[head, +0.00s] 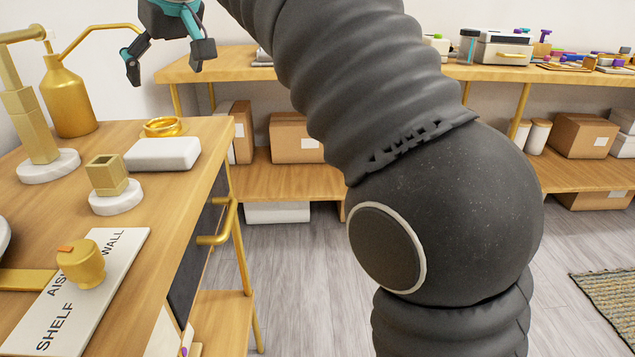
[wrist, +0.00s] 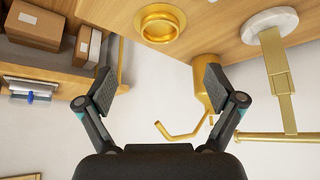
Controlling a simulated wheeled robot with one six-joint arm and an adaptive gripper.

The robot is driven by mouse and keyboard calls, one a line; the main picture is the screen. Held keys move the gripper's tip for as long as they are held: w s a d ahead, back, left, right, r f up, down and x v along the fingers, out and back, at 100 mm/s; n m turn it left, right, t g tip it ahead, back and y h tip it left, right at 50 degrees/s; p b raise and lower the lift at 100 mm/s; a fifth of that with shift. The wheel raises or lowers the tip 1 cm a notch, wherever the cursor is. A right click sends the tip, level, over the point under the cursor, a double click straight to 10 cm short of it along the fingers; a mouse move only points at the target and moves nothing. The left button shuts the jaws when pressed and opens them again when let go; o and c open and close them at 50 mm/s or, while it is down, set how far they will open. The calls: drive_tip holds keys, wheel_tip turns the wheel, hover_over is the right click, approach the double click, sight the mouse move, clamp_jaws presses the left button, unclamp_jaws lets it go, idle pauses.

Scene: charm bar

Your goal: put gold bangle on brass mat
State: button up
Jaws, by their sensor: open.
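The gold ring-shaped thing that looks like the bangle (head: 163,127) is on the wooden counter, just behind a white block. It also shows at the top of the wrist view (wrist: 160,22), on bare wood. A flat gold piece (head: 26,280) at the left edge of the head view may be the brass mat.
A gold bottle with a spout (head: 66,97) and a gold stand on a white base (head: 40,172) stand left of the bangle. The white block (head: 162,154), a square gold cup (head: 107,174) and a gold pot on the sign board (head: 82,264) are nearer. A shelf (head: 275,182) holds boxes.

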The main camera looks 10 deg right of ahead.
drive_tip(key=s+d+f+m+h, duration=0.1)
drive_tip(key=s+d+f, duration=0.25)
drive_tip(key=d, duration=0.35)
drive_tip(key=s+d+f+m+h, duration=0.1)
drive_tip(key=s+d+f+m, duration=0.1)
drive_tip(key=d+f, duration=0.35)
drive_tip(key=s+d+f+m, duration=0.1)
drive_tip(key=s+d+f, duration=0.15)
drive_tip(key=d, duration=0.55)
drive_tip(key=s+d+f+m+h, duration=0.1)
drive_tip(key=s+d+f+m, duration=0.1)
drive_tip(key=s+d+f, duration=0.3)
drive_tip(key=s+d+f+m+h, duration=0.1)
drive_tip(key=s+d+f+m, duration=0.1)
drive_tip(key=s+d+f, duration=0.4)
drive_tip(key=s+f, duration=0.5)
drive_tip(key=f, duration=0.2)
drive_tip(key=shift+d+f, duration=0.2)
drive_tip(key=shift+f, duration=0.2)
drive_tip(key=shift+s, duration=0.1)
drive_tip(key=shift+c, duration=0.3)
